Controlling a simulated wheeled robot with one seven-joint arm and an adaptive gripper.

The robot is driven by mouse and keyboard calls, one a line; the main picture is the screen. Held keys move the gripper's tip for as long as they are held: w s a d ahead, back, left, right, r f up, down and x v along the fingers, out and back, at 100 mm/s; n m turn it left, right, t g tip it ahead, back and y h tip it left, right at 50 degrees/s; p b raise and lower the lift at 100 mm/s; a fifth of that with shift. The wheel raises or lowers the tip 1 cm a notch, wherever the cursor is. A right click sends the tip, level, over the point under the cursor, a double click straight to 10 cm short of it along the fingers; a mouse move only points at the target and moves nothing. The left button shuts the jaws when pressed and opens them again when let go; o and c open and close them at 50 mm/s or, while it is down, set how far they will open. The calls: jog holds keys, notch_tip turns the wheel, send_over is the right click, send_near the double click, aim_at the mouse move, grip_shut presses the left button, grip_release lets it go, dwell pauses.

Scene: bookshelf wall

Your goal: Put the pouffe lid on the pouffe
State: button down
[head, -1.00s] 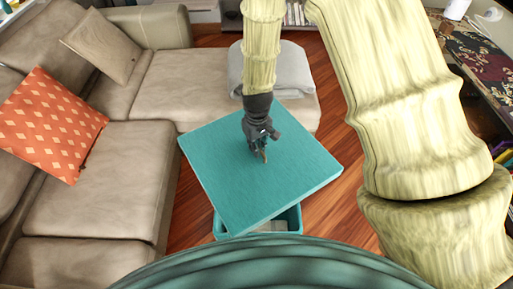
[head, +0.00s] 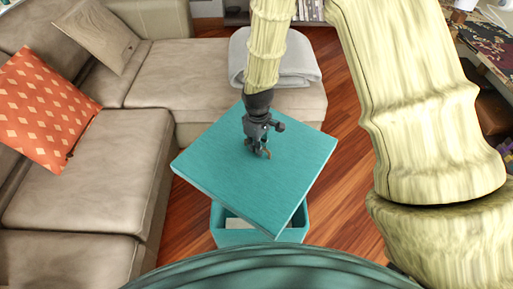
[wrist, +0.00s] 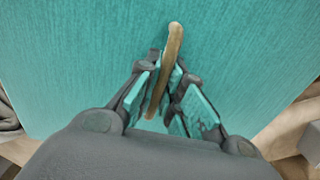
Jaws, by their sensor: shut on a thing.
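The pouffe lid (head: 225,165) is a flat teal square. It is held above the pouffe, turned at an angle to it, and covers most of it from the head view. The teal pouffe (head: 262,237) stands on the floor just in front of me, open at the top, with something pale inside. My gripper (head: 262,152) is over the lid's middle, shut on the lid's brown handle (wrist: 165,75). The wrist view shows the handle between the fingers and the lid's teal top (wrist: 70,60) beneath. The far part of the pouffe's rim is hidden by the lid.
A beige corner sofa (head: 95,185) fills the left and back, close to the lid's left corner. An orange cushion (head: 40,110) and a folded grey blanket (head: 270,60) lie on it. Bare wooden floor (head: 340,180) is at the right. A table with a patterned cover (head: 485,45) stands at the far right.

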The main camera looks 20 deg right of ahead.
jog(key=w+d+f+n+b, duration=0.1)
jog(key=w+f+n+b, duration=0.1)
jog(key=f+b, duration=0.7)
jog(key=w+d+f+n+b, duration=0.1)
jog(key=w+f+n+b, duration=0.1)
jog(key=f+n+b, duration=0.3)
notch_tip(320, 180, down, 4)
jog(key=b, duration=0.5)
jog(key=shift+r+b, duration=0.15)
jog(key=shift+b, duration=0.15)
notch_tip(320, 180, down, 8)
jog(key=b, duration=0.5)
jog(key=shift+r+b, duration=0.2)
jog(key=shift+b, duration=0.15)
jog(key=shift+p, duration=1.2)
dwell(0.7)
jog(key=shift+f, duration=1)
dwell(0.5)
